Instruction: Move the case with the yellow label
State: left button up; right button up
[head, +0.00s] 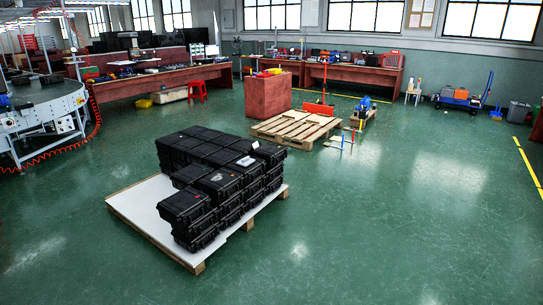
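Several black cases (205,170) stand stacked in rows on a pallet with a white top (150,212), in the middle of the head view. One case at the right back carries a small white label (255,145). Another has a pale label (245,161) on its lid, and a few show small reddish marks. I cannot make out a yellow label on any case. Neither of my grippers is in view.
A curved conveyor (45,104) with dark items stands at the left. An empty wooden pallet (297,128) and a red-brown cabinet (270,97) lie beyond the stack. Workbenches (160,85) line the back. Green floor is free at the front and right.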

aim_at(273, 154)
jog(key=i+l+z, duration=0.3)
jog(key=i, duration=0.8)
jog(key=i+z, duration=0.25)
jog(key=i, duration=0.85)
jog(key=i+l, duration=0.1)
jog(key=i, duration=1.9)
jog(key=i+l+u, duration=0.1)
jog(key=i+u, duration=0.35)
jog(key=i+l+u, duration=0.25)
jog(key=i+u, duration=0.2)
jog(key=i+l+u, duration=0.75)
jog(key=l+u, duration=0.15)
jog(key=i+l+u, duration=0.25)
jog(key=l+u, duration=0.2)
jog(key=l, duration=0.2)
